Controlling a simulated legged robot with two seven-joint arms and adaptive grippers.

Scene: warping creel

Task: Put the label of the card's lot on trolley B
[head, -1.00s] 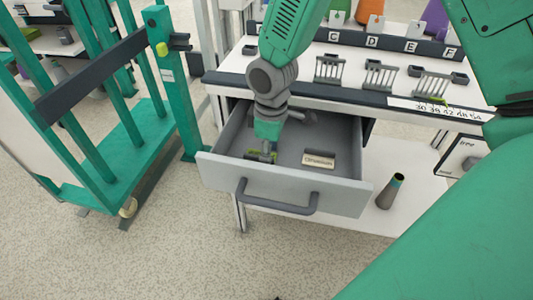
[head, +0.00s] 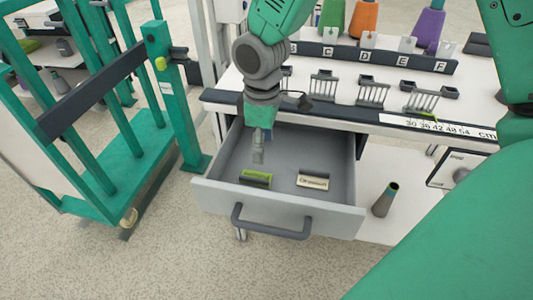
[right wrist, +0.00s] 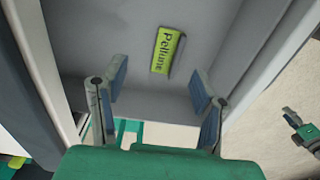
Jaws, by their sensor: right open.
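A yellow-green label (head: 256,178) lies in the left part of the open drawer (head: 280,203). It also shows in the right wrist view, reading "Pellume" (right wrist: 167,52). A cream label (head: 313,180) with dark writing lies to its right in the drawer; I cannot read it surely. My right gripper (head: 259,156) is open and empty, over the drawer above the yellow-green label. In the right wrist view its fingers (right wrist: 158,90) stand apart, with the label beyond them. A green trolley (head: 125,150) stands at the left; no letter shows on it. My left gripper is not in view.
The worktop (head: 300,87) above the drawer bears several grey racks (head: 372,91) and a lettered dark rail (head: 370,57). Coloured cones (head: 364,20) stand behind it. Speckled floor is clear in front.

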